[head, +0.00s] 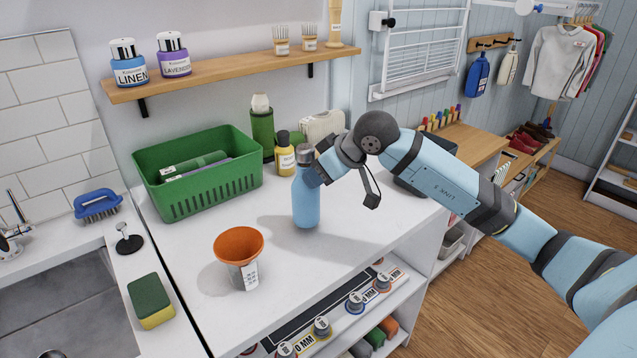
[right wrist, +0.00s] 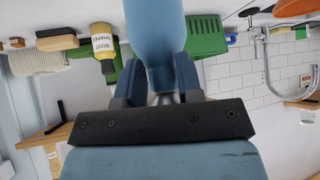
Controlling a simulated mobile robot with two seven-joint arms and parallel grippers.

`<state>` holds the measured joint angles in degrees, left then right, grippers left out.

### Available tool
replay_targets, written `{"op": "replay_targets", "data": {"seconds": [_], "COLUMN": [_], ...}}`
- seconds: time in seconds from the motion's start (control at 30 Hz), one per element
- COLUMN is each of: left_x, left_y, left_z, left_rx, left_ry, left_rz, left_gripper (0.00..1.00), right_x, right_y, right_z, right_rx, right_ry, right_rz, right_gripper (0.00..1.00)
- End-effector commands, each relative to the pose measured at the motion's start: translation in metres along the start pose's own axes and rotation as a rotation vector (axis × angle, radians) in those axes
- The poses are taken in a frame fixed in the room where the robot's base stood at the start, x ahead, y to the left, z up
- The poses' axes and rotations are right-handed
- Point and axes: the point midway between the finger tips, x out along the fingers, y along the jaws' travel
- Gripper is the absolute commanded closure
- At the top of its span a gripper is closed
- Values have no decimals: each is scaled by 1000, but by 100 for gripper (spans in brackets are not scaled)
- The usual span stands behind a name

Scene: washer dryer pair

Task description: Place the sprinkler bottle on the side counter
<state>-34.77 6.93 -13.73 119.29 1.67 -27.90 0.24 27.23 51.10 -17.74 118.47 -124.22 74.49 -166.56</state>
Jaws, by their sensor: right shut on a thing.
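The blue sprinkler bottle (head: 306,203) is upright at the middle of the white side counter (head: 205,325). My right gripper (head: 311,170) is shut around its upper part, coming from the right. In the right wrist view the bottle (right wrist: 157,35) sits between the two fingers (right wrist: 160,85). Its base is at or very near the counter top; I cannot tell if it touches. My left gripper is out of view.
A green basket (head: 200,202), yellow bottle (head: 285,160) and green bottle (head: 262,130) stand behind. An orange-topped cup (head: 239,247) is at front left. A sink (head: 65,310) lies left. A wooden-topped counter (head: 470,140) is right. Free counter lies around the blue bottle's base.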

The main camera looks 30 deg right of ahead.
Motion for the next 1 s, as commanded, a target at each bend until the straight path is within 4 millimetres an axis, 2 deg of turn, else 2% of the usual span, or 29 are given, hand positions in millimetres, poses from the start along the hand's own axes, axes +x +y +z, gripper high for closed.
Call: {"op": "replay_targets", "data": {"seconds": [0.13, 0.5, 0.53, 0.63, 1.0], "left_x": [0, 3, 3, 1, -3], "left_y": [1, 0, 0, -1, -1], "left_z": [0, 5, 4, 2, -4], "left_rx": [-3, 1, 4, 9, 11], "left_ry": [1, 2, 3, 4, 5], "left_rz": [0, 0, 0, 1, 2], "left_gripper": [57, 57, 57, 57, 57], "right_x": [15, 20, 19, 18, 15], "right_y": [0, 1, 1, 1, 0], "right_z": [15, 19, 19, 18, 14], "right_rx": [2, 0, 0, 1, 1], "right_ry": [0, 0, -1, -1, 0], "right_rz": [-2, 1, 1, 0, -1], "right_gripper": [100, 100, 64, 41, 41]}}
